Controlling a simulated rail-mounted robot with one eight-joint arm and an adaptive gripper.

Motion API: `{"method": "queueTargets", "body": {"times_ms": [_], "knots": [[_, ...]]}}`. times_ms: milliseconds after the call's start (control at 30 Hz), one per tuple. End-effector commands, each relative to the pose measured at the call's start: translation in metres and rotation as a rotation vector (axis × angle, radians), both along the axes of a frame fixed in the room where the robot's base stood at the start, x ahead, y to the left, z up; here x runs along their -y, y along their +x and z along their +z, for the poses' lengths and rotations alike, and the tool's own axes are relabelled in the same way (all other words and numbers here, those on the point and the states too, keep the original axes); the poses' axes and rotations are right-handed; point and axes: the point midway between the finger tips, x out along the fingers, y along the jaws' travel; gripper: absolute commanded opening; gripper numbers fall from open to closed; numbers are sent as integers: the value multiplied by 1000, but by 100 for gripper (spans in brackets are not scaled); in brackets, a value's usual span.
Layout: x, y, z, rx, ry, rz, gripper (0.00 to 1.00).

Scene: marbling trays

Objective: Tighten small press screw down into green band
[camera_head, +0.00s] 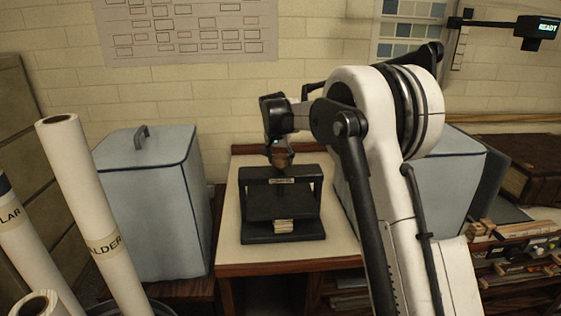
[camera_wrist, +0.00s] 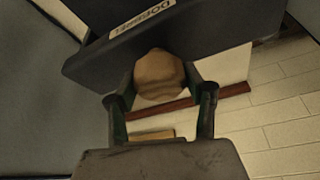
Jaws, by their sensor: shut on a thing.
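The small black press (camera_head: 283,238) stands on a pale-topped wooden stand, with a labelled top crossbar, a dark plate between its uprights and a small pale stack (camera_head: 284,227) on its base. The brown, rounded screw knob (camera_head: 281,159) sits above the crossbar. It also shows in the wrist view (camera_wrist: 159,76), beside the crossbar (camera_wrist: 200,35). My gripper (camera_head: 280,155) reaches down over the press from above. In the wrist view my gripper (camera_wrist: 160,92) has a finger on each side of the knob and is shut on it. The green band and the screw shaft cannot be made out.
A blue-grey covered box (camera_head: 155,205) stands left of the press and another (camera_head: 455,175) stands right, partly behind my arm. Paper rolls (camera_head: 95,220) stand at the front left. A brick wall (camera_head: 230,95) with charts is behind. The stand top (camera_head: 235,225) is clear around the press.

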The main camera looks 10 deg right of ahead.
Motion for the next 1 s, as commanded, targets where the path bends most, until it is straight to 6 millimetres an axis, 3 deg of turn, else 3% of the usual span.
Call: {"method": "queueTargets", "body": {"times_ms": [600,1000], "knots": [[0,1,0,-1,0,-584,20],[-1,1,1,0,2,-877,20]]}}
